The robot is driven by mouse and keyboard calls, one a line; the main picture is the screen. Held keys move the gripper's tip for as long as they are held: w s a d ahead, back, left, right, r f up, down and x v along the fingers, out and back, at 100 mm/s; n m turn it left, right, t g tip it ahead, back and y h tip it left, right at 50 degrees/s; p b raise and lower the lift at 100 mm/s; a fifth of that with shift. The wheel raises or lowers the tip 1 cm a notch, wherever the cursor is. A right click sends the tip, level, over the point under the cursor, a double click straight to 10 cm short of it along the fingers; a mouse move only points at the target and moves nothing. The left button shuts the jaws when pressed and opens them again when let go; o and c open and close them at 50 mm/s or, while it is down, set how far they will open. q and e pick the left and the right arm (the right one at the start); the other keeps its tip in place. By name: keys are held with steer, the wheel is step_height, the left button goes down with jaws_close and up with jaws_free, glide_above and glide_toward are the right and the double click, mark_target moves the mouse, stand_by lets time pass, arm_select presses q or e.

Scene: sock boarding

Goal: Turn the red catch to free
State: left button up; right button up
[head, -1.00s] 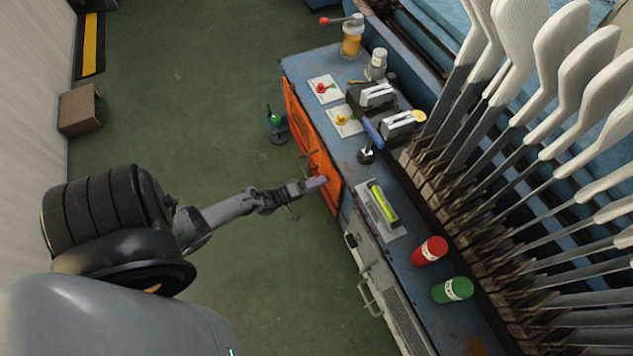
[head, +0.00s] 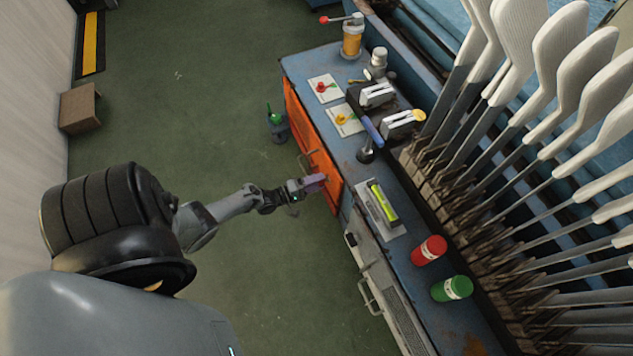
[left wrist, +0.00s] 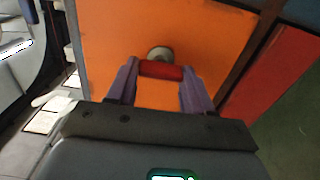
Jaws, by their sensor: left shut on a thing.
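The red catch (left wrist: 162,71) is a short red bar on a round grey mount on the orange door (left wrist: 112,35) in the left wrist view. My left gripper (left wrist: 160,82) has its two purple fingers at the two ends of the bar and is shut on it. The bar lies nearly level in that view. In the head view my left gripper (head: 316,183) is at the lower part of the orange door (head: 306,140) and hides the catch. My right gripper is out of view.
The blue bench top (head: 352,157) carries two cards with a red knob (head: 323,87) and a yellow knob (head: 343,118), a blue-handled lever (head: 372,133), and red (head: 430,249) and green (head: 452,289) cans. A grey door (head: 385,285) is beside the orange one.

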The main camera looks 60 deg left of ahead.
arm_select(q)
steer(key=o, duration=1)
steer(key=shift+o, duration=0.2)
steer(key=s+p, duration=0.2)
steer(key=s, duration=0.8)
steer(key=shift+s+a, duration=0.35)
steer(key=shift+s, duration=0.05)
